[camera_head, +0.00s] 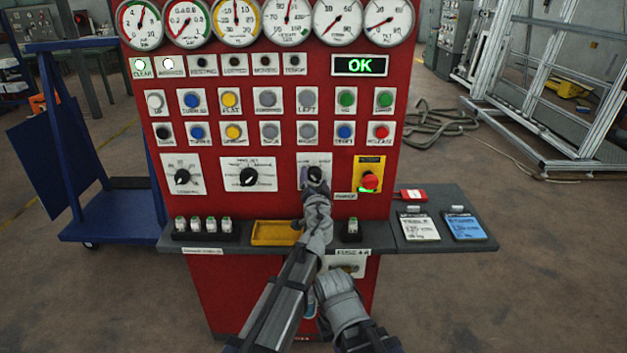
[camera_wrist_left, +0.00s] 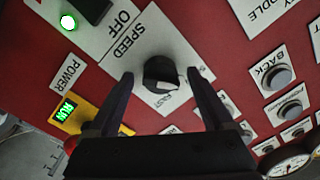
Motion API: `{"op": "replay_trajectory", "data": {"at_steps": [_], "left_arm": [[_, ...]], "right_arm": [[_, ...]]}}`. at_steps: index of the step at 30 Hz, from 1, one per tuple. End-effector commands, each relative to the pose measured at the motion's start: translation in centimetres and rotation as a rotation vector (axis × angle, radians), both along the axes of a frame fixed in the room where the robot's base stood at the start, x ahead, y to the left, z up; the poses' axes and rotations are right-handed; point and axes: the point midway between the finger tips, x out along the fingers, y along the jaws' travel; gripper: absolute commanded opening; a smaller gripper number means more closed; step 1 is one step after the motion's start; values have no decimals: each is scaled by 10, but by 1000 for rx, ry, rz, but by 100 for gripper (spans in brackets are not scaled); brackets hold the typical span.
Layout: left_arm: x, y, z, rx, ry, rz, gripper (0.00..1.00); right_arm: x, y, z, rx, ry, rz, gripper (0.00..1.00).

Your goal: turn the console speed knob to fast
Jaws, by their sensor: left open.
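In the head view my left gripper (camera_head: 315,180) is at the knob's plate (camera_head: 325,164) and partly hides the knob.
The red console (camera_head: 335,120) carries gauges, buttons and two other knobs. A red stop button (camera_head: 370,181) on a yellow plate is just right of the speed plate. A grey shelf (camera_head: 400,247) with a yellow tray (camera_head: 276,241) lies below. A blue cart (camera_head: 115,215) stands left.

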Motion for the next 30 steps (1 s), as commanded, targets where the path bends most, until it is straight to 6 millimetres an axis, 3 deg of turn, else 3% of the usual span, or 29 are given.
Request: {"op": "replay_trajectory", "data": {"at_steps": [2, 22, 30], "left_arm": [[0, 0, 0, 0, 0, 0, 78], [0, 0, 0, -1, 1, -1, 3], [-1, -1, -1, 29, 0, -1, 1]], "right_arm": [[0, 0, 0, 0, 0, 0, 0], [0, 0, 0, 0, 0, 0, 0], [0, 0, -1, 0, 0, 0, 0]]}}
